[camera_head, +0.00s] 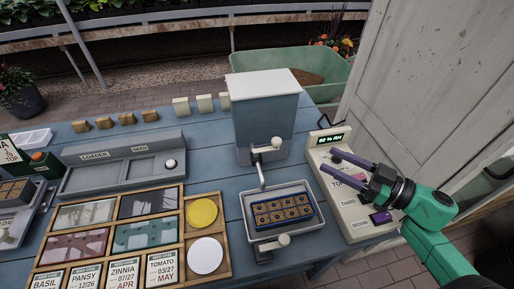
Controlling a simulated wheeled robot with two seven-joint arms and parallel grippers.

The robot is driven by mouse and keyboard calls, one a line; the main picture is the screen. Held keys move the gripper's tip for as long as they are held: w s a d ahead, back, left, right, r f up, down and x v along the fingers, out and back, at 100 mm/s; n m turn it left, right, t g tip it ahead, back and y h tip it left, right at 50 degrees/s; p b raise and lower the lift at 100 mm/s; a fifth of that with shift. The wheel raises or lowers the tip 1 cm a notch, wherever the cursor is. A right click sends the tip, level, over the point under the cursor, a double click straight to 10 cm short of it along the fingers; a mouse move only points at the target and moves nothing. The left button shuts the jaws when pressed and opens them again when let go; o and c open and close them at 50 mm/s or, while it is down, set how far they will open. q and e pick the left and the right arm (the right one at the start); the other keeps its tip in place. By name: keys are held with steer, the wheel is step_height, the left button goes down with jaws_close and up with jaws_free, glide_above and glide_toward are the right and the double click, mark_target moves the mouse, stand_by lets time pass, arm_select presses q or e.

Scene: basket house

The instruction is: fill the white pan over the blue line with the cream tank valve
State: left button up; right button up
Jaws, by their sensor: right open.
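The blue-grey tank (265,120) with a white lid stands at the back middle of the table. Its cream valve (275,144) has a short lever at the tank's front, with a spout pointing down. The white pan (252,220) sits below the spout and holds a blue-edged tray of brown cells (284,209). I cannot make out a blue line or a water level in the pan. A second cream-tipped lever (282,240) is at the pan's front. My right gripper (329,161) is open and empty over a cream panel, right of the valve and apart from it. My left gripper is not in view.
The cream panel (348,205) with a lit display stands right of the pan. A wooden seed box (180,235) with yellow and white discs lies at left. A grey loader (120,165) and small blocks (127,118) are behind it. A whitish door (430,90) bounds the right.

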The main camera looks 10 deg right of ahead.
mark_target(277, 140)
steer(key=shift+n+g+y, duration=0.3)
steer(key=shift+y, duration=0.1)
steer(key=x, duration=0.9)
steer(key=s+p+x, duration=0.1)
steer(key=x, duration=0.4)
steer(key=shift+w+a, duration=0.25)
steer(key=shift+a, duration=0.4)
steer(key=shift+w+a+f, duration=0.1)
steer(key=shift+w+a, duration=0.15)
steer(key=shift+a, duration=0.05)
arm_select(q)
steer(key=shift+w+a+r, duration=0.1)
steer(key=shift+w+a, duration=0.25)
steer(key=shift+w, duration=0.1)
arm_select(e)
jaws_close()
